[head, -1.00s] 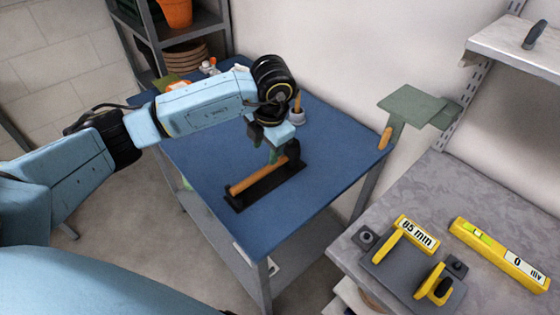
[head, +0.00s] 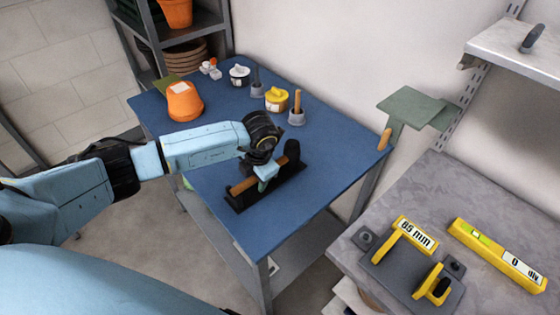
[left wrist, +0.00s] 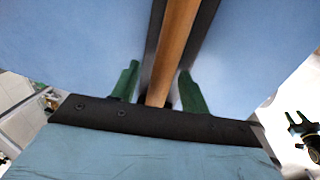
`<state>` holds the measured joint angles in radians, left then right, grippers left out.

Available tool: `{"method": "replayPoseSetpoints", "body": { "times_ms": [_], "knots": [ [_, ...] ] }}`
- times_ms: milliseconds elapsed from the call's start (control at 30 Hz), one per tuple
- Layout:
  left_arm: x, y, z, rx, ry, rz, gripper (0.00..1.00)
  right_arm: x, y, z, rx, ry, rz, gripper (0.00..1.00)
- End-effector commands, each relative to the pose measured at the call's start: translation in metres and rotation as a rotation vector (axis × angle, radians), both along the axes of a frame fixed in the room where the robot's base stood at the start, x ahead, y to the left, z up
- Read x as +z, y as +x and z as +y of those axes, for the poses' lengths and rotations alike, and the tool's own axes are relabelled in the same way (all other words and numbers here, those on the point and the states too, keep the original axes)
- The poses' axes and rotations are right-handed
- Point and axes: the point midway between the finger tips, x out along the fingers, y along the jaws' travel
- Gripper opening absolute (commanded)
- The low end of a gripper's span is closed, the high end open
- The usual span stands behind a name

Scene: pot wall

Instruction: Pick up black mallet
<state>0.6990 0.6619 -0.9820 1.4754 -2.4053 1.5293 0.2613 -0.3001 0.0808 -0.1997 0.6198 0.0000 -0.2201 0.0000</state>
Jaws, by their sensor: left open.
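The black mallet lies in a low black cradle (head: 236,203) on the blue table. Its orange-brown wooden handle (head: 241,187) points toward the lower left, and its black head (head: 293,151) is at the upper right end. My left gripper (head: 264,183) is down over the handle, near the middle of the cradle. In the left wrist view the handle (left wrist: 176,45) runs between the two green fingers of my left gripper (left wrist: 157,88). The fingers are apart, with a visible gap on each side of the handle. A small, dark, green-tipped part at the right edge looks like my right gripper (left wrist: 298,125).
Behind stand an orange pot (head: 184,102), a white pot (head: 239,75), a yellow pot (head: 276,98) and a grey holder with a wooden handle (head: 297,108). A grey bench (head: 450,205) with yellow tools stands right. The table's front part is clear.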

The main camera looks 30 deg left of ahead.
Motion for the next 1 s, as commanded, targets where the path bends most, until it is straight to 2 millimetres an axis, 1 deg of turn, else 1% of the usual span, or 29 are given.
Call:
{"method": "replayPoseSetpoints", "body": {
  "times_ms": [67, 267, 600, 900, 1000],
  "knots": [
    [-0.0035, 0.0001, 0.0004, -0.001, 0.0, 0.0, 0.45, -0.0001, -0.0001, 0.0, 0.0, 0.0, 0.0, 0.36],
    [-0.0037, 0.0002, 0.0003, -0.002, 0.0, 0.0, 0.45, -0.0001, -0.0001, 0.0001, 0.0, 0.0, 0.0, 0.36],
    [-0.0034, 0.0003, 0.0002, -0.001, 0.0, -0.001, 0.01, -0.0001, -0.0001, 0.0002, 0.0, 0.0, 0.0, 0.36],
    [-0.0025, 0.0011, 0.0, -0.002, -0.001, -0.003, 0.0, -0.0001, -0.0001, 0.0004, 0.0, 0.0, 0.0, 0.36],
    [0.0013, 0.0015, 0.0001, -0.002, -0.001, -0.003, 0.0, -0.0001, -0.0001, 0.0004, 0.0, 0.001, 0.0, 0.36]
  ]
}}
